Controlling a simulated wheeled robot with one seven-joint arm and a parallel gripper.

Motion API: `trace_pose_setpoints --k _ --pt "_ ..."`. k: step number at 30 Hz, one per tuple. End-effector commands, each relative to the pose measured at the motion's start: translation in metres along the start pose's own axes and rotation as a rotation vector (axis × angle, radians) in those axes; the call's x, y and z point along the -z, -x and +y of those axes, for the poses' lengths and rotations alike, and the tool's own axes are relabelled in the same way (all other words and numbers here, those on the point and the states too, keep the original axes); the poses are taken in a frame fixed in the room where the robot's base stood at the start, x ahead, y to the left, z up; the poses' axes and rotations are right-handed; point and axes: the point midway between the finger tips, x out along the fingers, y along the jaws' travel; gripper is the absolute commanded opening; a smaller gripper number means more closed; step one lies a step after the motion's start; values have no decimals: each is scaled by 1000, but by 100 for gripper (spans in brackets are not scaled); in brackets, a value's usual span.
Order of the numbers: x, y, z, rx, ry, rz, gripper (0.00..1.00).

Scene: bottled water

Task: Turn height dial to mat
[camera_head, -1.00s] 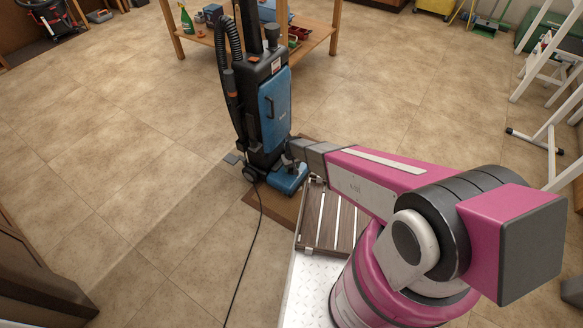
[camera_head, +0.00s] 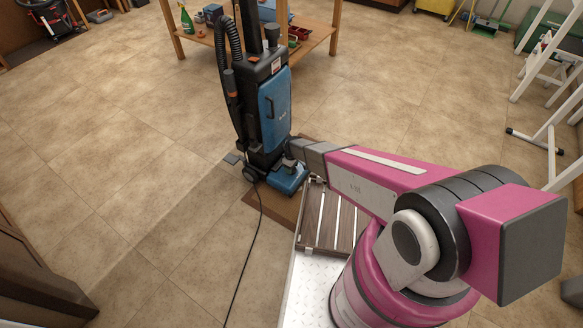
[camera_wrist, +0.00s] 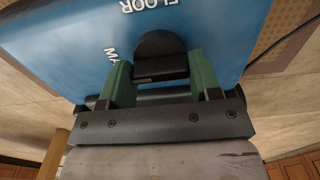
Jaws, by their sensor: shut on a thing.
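The blue and black upright vacuum (camera_head: 272,110) stands on a brown mat (camera_head: 284,222) in the head view. The wrist view shows its blue top surface (camera_wrist: 75,50) close up, with white lettering upside down: "FLOOR" and a partly hidden word starting "MA". The black height dial (camera_wrist: 160,48) sits between the green fingers of my gripper (camera_wrist: 160,68), which is shut on its raised grip. The dial's pointer mark cannot be made out. In the head view my gripper is small at the vacuum's base, and the dial cannot be made out.
A black cord (camera_head: 250,250) runs along the floor from the vacuum. A slatted wooden piece (camera_head: 335,220) lies beside the mat. A wooden shelf (camera_head: 318,38) with bottles and boxes stands behind. The tiled floor at left is open.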

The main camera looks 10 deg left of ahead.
Motion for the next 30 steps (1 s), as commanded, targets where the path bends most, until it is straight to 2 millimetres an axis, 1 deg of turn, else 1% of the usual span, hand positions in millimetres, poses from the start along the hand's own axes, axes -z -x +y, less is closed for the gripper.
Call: trace_pose_setpoints --k 12,13,14,15,25,30 --pt "0 1 0 -1 10 0 34" --pt "0 1 0 -1 10 0 61" --pt "0 1 0 -1 10 0 70" --pt "0 1 0 -1 10 0 83" --pt "0 1 0 0 8 0 83" --pt "0 12 0 -1 8 0 83"
